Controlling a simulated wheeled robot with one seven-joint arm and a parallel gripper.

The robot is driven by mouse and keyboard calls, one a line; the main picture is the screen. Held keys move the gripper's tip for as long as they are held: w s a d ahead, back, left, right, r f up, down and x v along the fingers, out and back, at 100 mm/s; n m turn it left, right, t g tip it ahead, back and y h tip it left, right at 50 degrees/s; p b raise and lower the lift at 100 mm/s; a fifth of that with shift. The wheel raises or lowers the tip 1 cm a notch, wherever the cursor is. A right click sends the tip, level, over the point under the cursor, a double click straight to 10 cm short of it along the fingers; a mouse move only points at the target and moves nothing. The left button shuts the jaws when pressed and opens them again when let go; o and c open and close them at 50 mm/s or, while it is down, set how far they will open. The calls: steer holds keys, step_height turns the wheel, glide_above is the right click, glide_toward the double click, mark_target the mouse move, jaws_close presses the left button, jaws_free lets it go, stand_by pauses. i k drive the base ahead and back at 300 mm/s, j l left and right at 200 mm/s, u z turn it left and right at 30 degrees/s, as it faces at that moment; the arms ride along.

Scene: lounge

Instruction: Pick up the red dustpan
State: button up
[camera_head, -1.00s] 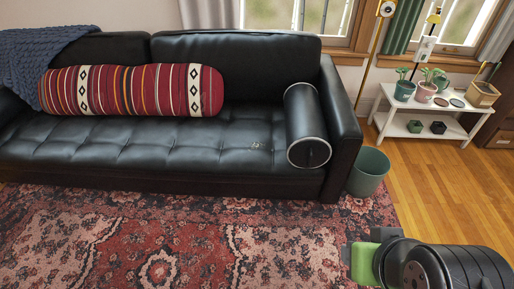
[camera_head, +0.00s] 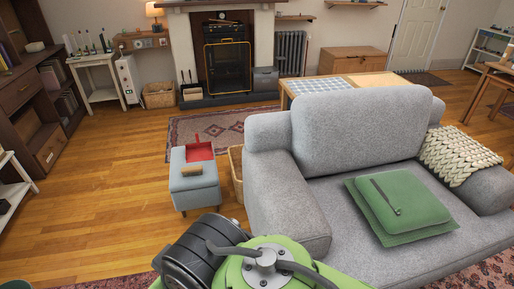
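The red dustpan (camera_head: 200,151) lies on a small grey ottoman (camera_head: 196,194) standing on the wood floor, left of the grey armchair. Its red pan shows towards the back of the ottoman top. A tan wooden piece (camera_head: 191,171) lies in front of it; I cannot tell whether it is a brush or a handle. My green and black arm links fill the bottom middle of the view. My gripper is not in view, and nothing of mine touches the dustpan.
The grey armchair (camera_head: 365,140) with a green cushion (camera_head: 402,204) stands close on the right. A wicker basket (camera_head: 236,170) sits between ottoman and armchair. A rug (camera_head: 222,128) lies behind the ottoman. Open wood floor (camera_head: 105,195) stretches to the left, up to a dark bookcase (camera_head: 40,130).

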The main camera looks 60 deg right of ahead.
mark_target(199, 152)
steer(key=z, duration=1.35)
steer(key=i+j, duration=0.85)
steer(key=j, duration=0.15)
steer(key=i+j+z, duration=0.15)
steer(key=i, duration=1.4)
steer(key=l, duration=0.1)
